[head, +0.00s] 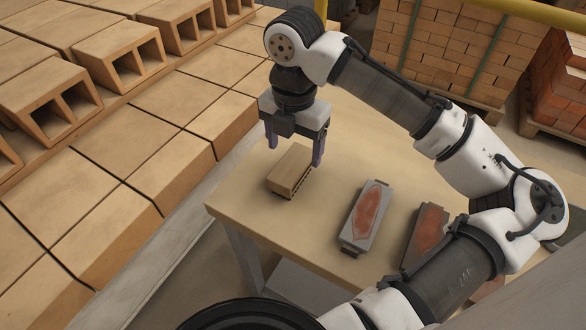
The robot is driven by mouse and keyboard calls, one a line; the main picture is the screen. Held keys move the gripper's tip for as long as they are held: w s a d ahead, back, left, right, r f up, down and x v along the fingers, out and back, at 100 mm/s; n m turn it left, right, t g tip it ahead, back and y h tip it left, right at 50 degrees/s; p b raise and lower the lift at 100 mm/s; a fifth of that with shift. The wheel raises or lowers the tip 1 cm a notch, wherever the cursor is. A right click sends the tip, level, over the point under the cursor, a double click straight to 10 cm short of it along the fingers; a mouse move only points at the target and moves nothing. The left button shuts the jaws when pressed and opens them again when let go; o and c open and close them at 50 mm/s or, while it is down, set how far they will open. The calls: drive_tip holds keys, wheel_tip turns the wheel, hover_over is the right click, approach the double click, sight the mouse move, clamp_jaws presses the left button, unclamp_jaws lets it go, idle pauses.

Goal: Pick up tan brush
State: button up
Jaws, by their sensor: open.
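The tan brush (291,170) is a wooden block with dark bristles along its lower edge. It lies on the tan table (245,190), near the table's left side. My gripper (294,152) hangs above the brush and points down. Its two fingers are apart, one toward the far left of the brush and one toward its right. I cannot tell from this view whether the fingers touch the brush. Nothing is held between them.
Two grey trays with reddish patches, one in the middle (366,217) and one further right (425,237), lie on the table, the right one partly behind my arm. Rows of hollow bricks (120,57) fill the left. Brick pallets (440,45) stand behind.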

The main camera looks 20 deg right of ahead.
sight(292, 163)
drive_tip(key=f, duration=0.7)
drive_tip(key=shift+w+a+f, duration=0.15)
drive_tip(key=shift+w+f, duration=0.05)
drive_tip(key=shift+f, duration=0.15)
drive_tip(key=c, duration=1.1)
drive_tip(key=shift+r, duration=0.1)
wheel_tip(292, 163, up, 20)
drive_tip(key=shift+f+p, duration=0.1)
drive_tip(key=shift+p, duration=0.5)
drive_tip(key=o, duration=0.4)
drive_tip(key=shift+c, duration=1.2)
